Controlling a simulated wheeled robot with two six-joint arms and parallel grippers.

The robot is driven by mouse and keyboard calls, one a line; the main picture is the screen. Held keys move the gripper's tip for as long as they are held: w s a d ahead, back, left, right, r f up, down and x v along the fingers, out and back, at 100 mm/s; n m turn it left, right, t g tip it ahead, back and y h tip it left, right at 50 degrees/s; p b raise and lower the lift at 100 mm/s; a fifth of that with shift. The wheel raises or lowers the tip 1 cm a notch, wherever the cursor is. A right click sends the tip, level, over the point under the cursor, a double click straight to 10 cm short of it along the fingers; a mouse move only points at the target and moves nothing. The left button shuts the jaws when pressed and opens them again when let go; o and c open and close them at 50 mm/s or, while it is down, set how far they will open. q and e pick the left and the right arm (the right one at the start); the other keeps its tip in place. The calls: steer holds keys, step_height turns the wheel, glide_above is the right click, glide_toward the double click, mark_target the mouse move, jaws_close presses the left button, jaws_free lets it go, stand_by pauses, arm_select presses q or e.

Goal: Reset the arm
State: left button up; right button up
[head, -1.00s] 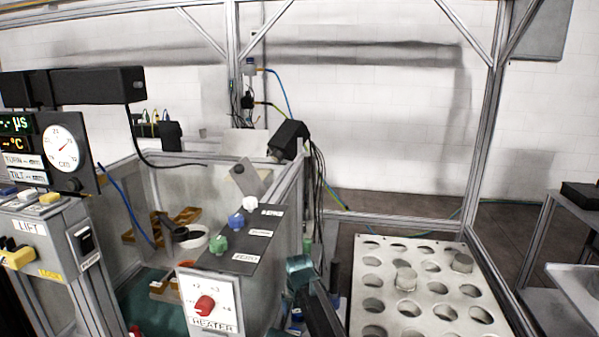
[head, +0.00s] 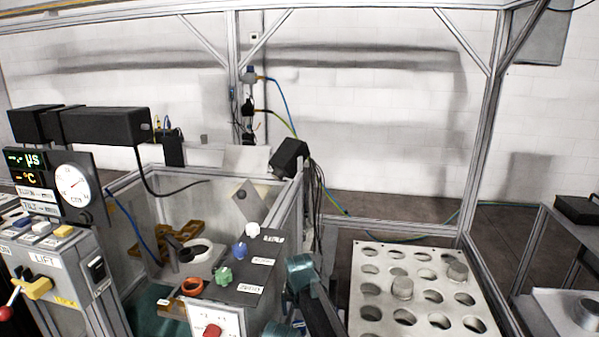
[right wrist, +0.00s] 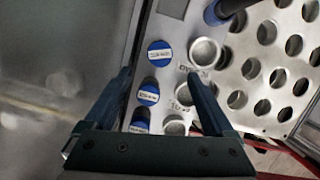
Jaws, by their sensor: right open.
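My right gripper (head: 291,298), with teal fingers, shows at the lower middle of the head view, between the heater box and the perforated plate. In the right wrist view my right gripper (right wrist: 160,78) has its two fingers wide apart with nothing held between them. Beyond them are blue labelled caps (right wrist: 159,53) and round metal cups (right wrist: 204,52). My left gripper is not in view. A control panel (head: 60,265) marked LIFT, with a yellow lever (head: 38,288) and a red-knobbed lever (head: 6,312), stands at the left. A black horizontal beam (head: 90,124) is above it.
The perforated plate (head: 372,290) at the right bears two grey capped pieces (head: 402,288). A glass-walled enclosure (head: 215,200) holds a white ring (head: 196,251). The heater box with green (head: 223,276), blue and white knobs is beside my right gripper. Metal frame posts (head: 484,150) stand around.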

mark_target(299, 325)
arm_select(q)
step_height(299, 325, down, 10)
steer(key=b, duration=1)
steer(key=shift+b, duration=0.4)
arm_select(e)
steer(key=x, duration=1)
steer(key=shift+f, duration=0.2)
arm_select(q)
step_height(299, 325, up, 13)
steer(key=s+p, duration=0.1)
steer(key=p, duration=1.1)
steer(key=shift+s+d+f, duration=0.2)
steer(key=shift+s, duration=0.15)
arm_select(e)
steer(key=w+v, duration=0.2)
steer(key=v, duration=1)
steer(key=shift+d+r+m, duration=0.2)
steer(key=shift+r+m, duration=0.1)
steer(key=shift+r, duration=0.2)
